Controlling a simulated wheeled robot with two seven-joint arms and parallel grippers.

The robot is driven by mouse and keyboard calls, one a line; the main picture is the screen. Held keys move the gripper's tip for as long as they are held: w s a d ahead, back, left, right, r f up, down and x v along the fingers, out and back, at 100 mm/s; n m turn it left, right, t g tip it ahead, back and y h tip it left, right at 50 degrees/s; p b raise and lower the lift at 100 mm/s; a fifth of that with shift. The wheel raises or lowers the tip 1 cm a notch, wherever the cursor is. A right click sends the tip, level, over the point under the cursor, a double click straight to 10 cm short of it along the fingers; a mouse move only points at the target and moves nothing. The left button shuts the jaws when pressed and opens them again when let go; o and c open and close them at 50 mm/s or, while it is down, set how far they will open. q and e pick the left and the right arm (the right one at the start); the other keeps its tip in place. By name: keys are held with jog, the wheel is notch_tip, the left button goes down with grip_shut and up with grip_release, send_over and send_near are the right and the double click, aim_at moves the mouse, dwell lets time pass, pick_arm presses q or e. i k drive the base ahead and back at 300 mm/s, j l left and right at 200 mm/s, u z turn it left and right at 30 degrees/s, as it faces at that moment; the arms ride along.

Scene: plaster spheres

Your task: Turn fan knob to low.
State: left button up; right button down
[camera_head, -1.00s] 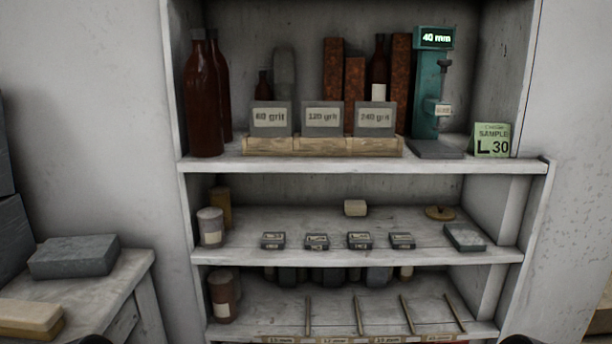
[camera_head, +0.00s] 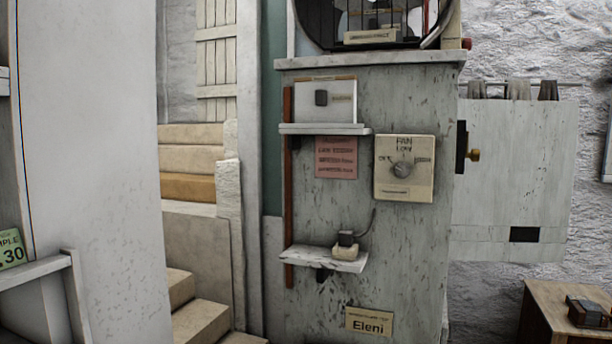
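The fan control plate (camera_head: 404,190) is a cream square panel on the front of a grey speckled cabinet, right of the picture's middle. Its lettering reads FAN with LOW below it at the top, and there are small marks at either side. A round grey fan knob (camera_head: 402,169) sits at its centre; its exact pointing direction is too small to tell. Part of a caged fan (camera_head: 372,18) shows on top of the cabinet, cut off by the upper edge. Neither of my grippers is in view.
A small shelf (camera_head: 325,259) with a dark device juts out left below the plate. Another shelf (camera_head: 325,129) holds a white box. An open door panel (camera_head: 515,180) with a brass knob stands right of the cabinet. Steps (camera_head: 200,305) lie at left; a wooden table (camera_head: 560,310) is lower right.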

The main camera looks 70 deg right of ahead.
aim_at(403, 170)
jog(key=z, duration=2.9)
